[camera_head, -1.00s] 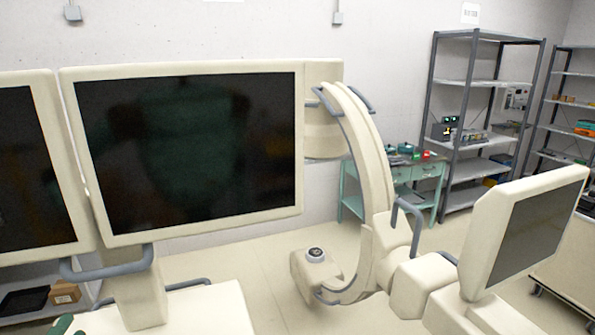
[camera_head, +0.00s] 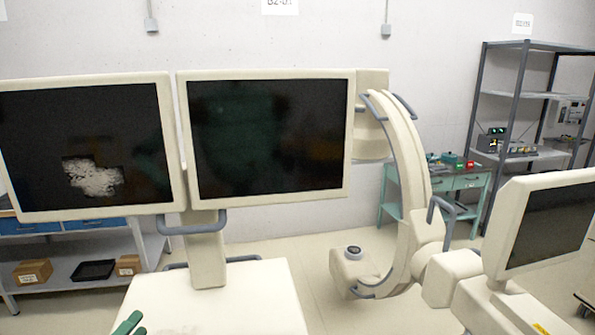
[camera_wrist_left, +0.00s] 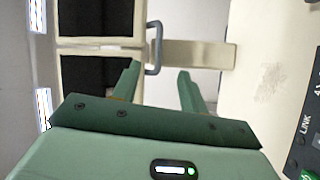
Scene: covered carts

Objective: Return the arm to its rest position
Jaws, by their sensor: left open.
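My left gripper (camera_wrist_left: 157,85) shows in the left wrist view as two green fingers standing apart, with nothing between them. In the head view only a small green part of it (camera_head: 128,322) shows at the bottom edge, in front of the cream cart top (camera_head: 215,300). Beyond the fingers in the wrist view are the cart's dark screens, its blue-grey handle (camera_wrist_left: 154,47) and its cream column (camera_wrist_left: 195,54). My right gripper is not in view.
A twin-screen cart with monitors (camera_head: 268,137) stands ahead. A cream C-arm (camera_head: 405,170) and another screen (camera_head: 548,225) stand to the right. A green table (camera_head: 462,182) and grey shelving (camera_head: 515,100) are by the wall. Floor shows between the cart and the C-arm.

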